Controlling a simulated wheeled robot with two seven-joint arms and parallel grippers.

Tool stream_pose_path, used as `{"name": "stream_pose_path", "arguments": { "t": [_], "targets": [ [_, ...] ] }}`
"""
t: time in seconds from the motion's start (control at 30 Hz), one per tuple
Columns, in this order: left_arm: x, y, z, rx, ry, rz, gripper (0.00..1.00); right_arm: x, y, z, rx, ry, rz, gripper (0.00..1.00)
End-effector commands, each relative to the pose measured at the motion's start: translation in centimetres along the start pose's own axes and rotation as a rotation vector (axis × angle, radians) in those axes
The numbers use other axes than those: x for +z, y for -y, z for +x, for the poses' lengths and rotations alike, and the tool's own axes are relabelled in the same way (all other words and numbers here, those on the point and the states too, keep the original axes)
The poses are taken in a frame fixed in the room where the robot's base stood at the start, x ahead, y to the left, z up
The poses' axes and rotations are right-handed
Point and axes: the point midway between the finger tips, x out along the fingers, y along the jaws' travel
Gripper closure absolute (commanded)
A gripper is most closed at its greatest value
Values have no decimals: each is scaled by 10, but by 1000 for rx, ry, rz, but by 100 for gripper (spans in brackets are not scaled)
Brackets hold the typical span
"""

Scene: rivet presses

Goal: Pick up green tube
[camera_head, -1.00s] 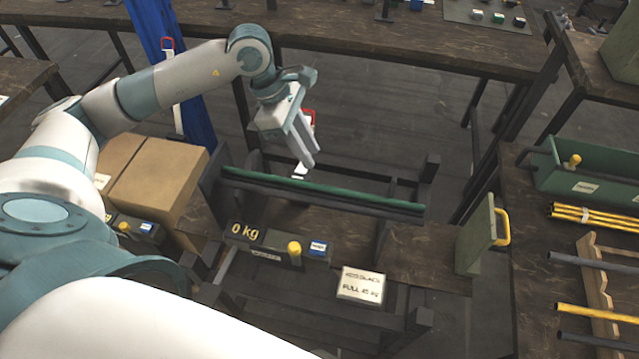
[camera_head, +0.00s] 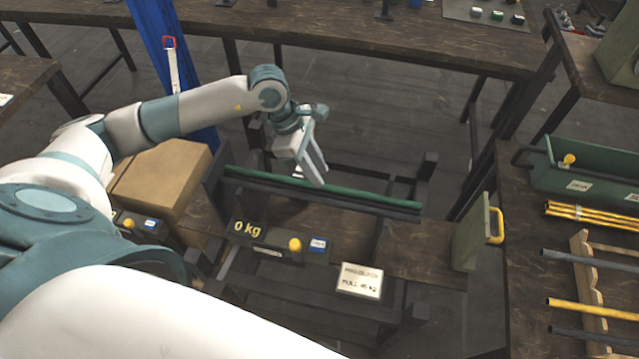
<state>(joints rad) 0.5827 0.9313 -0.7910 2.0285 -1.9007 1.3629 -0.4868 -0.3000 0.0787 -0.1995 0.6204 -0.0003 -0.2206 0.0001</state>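The green tube (camera_head: 370,198) lies lengthwise along a dark rack, beside a dark grey bar at its front. My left gripper (camera_head: 318,178) reaches down from the upper left, with its fingertips close to the tube's middle. One finger hides a short part of the tube. I cannot tell whether the fingers touch it or stand in front of or behind it. The gap between the fingers is hard to judge. My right gripper is not in view.
A scale reading "0 kg" (camera_head: 247,229) and a white sign (camera_head: 359,281) stand in front of the rack. A cardboard box (camera_head: 163,178) is at its left. A green panel with a yellow handle (camera_head: 476,236) stands at the right. A workbench (camera_head: 400,40) runs behind.

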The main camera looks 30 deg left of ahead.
Motion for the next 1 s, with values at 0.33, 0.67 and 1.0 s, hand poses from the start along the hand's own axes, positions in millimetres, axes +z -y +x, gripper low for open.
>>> {"name": "stream_pose_path", "arguments": {
  "t": [0.33,0.67,1.0],
  "targets": [
    [-5,2,35,0,0,-1,76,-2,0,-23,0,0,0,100],
    [-6,2,39,0,-1,0,76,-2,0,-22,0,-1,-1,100],
    [-6,2,39,1,-2,-1,100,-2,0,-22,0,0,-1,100]
  ]
}}
